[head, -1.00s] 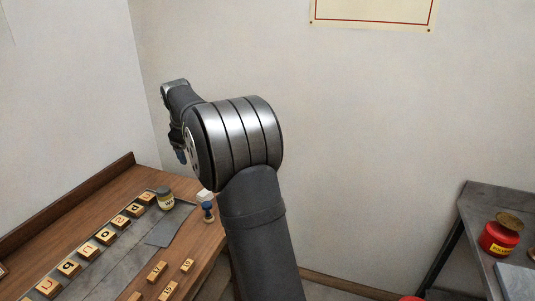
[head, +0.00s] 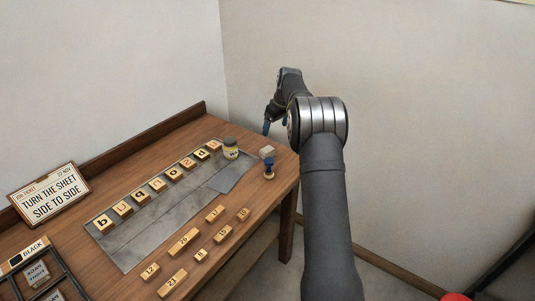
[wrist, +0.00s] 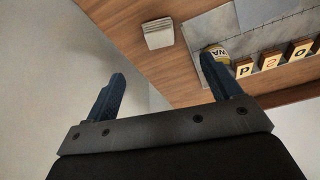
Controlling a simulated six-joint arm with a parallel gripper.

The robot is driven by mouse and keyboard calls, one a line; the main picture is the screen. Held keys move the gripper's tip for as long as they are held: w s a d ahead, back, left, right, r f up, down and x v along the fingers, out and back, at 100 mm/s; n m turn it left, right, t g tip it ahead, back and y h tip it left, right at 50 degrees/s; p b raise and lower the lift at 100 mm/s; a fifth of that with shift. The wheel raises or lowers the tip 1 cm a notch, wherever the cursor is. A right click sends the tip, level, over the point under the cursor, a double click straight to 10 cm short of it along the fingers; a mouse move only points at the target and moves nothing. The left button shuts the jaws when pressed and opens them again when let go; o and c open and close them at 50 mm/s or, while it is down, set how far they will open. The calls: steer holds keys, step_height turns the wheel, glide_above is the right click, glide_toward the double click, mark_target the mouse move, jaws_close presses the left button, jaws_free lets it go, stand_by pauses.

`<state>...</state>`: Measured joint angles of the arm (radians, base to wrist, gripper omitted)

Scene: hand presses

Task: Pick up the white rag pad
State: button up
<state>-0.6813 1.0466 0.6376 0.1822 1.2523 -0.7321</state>
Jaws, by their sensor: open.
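In the head view my gripper (head: 267,128) appears just above the pad; my wrist partly hides the fingers.
A yellow-labelled jar (head: 230,149) stands left of the pad on a grey metal plate (head: 130,258), beside a row of letter blocks (head: 157,184). Several numbered wooden blocks (head: 185,242) lie in front. A sign (head: 49,194) stands at the left. A wall rises behind the table.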

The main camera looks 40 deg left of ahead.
glide_above(268, 149)
steer(key=s+d, duration=0.1)
steer(key=d, duration=0.2)
step_height(268, 149, down, 8)
steer(key=shift+a+x, duration=0.25)
steer(key=shift+x, duration=1.3)
steer(key=shift+a+x, duration=0.25)
steer(key=shift+x, duration=1.3)
steer(key=shift+w+r, duration=0.2)
steer(key=shift+c, duration=0.4)
steer(key=c, duration=1)
